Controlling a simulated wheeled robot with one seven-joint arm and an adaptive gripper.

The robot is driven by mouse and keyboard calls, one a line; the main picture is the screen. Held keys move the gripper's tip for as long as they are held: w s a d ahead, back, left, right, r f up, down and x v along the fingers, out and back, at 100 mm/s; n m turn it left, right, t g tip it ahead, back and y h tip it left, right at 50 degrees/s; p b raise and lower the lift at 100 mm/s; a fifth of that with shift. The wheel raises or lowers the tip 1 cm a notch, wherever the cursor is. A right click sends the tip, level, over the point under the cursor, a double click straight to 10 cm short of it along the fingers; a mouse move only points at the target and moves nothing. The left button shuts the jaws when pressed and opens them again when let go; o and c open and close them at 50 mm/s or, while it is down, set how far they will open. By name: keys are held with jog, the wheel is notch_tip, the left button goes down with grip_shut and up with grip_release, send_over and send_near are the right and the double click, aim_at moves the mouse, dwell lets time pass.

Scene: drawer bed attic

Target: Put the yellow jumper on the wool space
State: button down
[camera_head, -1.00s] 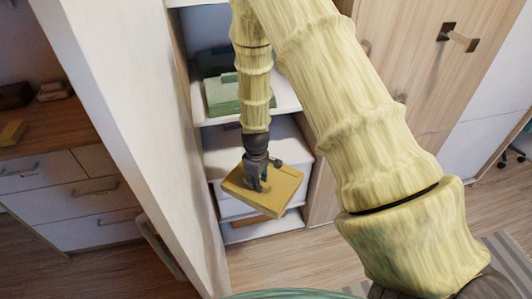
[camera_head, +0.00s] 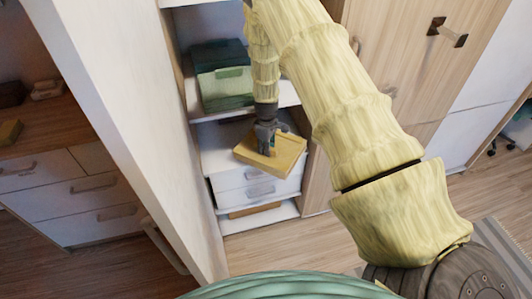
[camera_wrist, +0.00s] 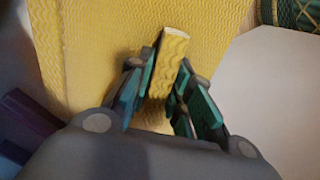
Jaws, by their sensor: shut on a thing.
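The yellow jumper (camera_head: 286,156) is a flat folded block in the head view, in front of and above the white drawer unit inside the open wardrobe. My gripper (camera_head: 267,147) comes down on it from above and is shut on it. In the wrist view, the fingers of my gripper (camera_wrist: 167,75) pinch a raised strip of the ribbed yellow jumper (camera_wrist: 95,45). Whether the jumper touches the unit's top is unclear. No label marks the wool space.
The white drawer unit (camera_head: 240,180) stands on a low shelf. The open wardrobe door (camera_head: 130,120) rises at left, close to the opening. A closed wooden door (camera_head: 400,65) is at right. A dresser (camera_head: 70,195) stands far left. A patterned green thing (camera_wrist: 292,12) shows in the wrist view.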

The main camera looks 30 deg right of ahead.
jog(key=shift+f+p, duration=0.55)
jog(key=shift+f, duration=1.15)
jog(key=c, duration=1.3)
grip_release()
